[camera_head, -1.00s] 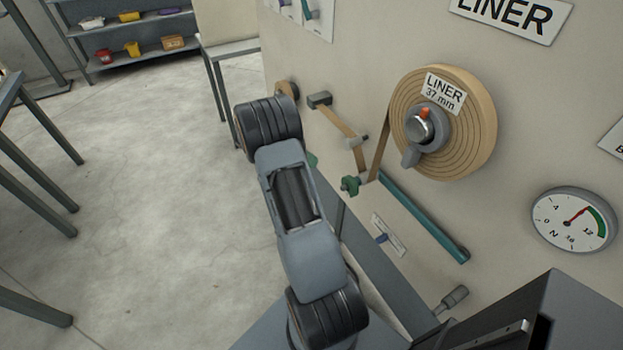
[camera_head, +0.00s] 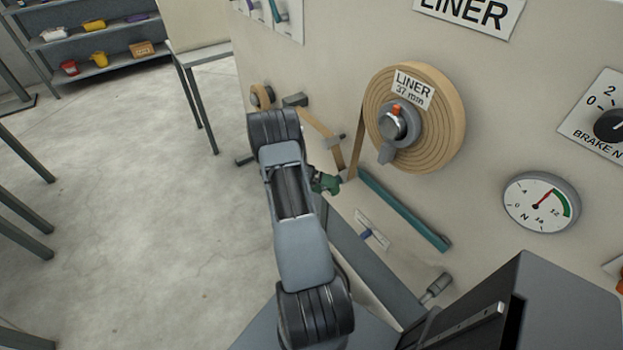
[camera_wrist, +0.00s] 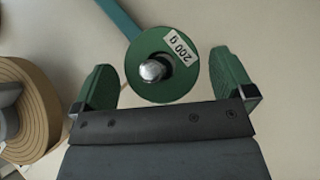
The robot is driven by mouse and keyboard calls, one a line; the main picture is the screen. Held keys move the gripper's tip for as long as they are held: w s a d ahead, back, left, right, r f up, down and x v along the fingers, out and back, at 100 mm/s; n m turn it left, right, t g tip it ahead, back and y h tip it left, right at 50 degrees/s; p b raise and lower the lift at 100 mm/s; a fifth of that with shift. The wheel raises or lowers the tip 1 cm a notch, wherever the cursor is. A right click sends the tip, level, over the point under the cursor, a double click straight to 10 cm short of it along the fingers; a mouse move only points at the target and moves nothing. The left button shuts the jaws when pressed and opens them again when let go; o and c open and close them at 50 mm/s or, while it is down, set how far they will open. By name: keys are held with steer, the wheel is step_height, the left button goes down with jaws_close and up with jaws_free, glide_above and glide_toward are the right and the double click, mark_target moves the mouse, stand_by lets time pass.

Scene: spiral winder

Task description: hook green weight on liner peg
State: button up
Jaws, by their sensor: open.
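The green weight (camera_wrist: 165,93), a disc labelled 200 g, is face-on in the wrist view. The bright metal tip of the liner peg (camera_wrist: 152,70) shows through its centre hole, so the disc is around the peg. My gripper (camera_wrist: 163,60) has its green fingers spread on either side of the disc, with gaps visible on both sides. A teal arm (camera_wrist: 118,18) runs behind the disc; in the head view the teal arm (camera_head: 405,210) slopes down to the right. Green parts (camera_head: 325,183) show there beside my arm, but I cannot tell weight from finger.
The liner roll (camera_head: 452,115) is on the panel, with tan tape running down towards the teal arm's upper end. A gauge (camera_head: 541,203) and a brake dial (camera_head: 605,125) are to the right. A dark box (camera_head: 565,310) is at the lower right. Open floor lies left.

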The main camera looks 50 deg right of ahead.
steer(key=shift+x, duration=1.15)
steer(key=shift+c, duration=0.2)
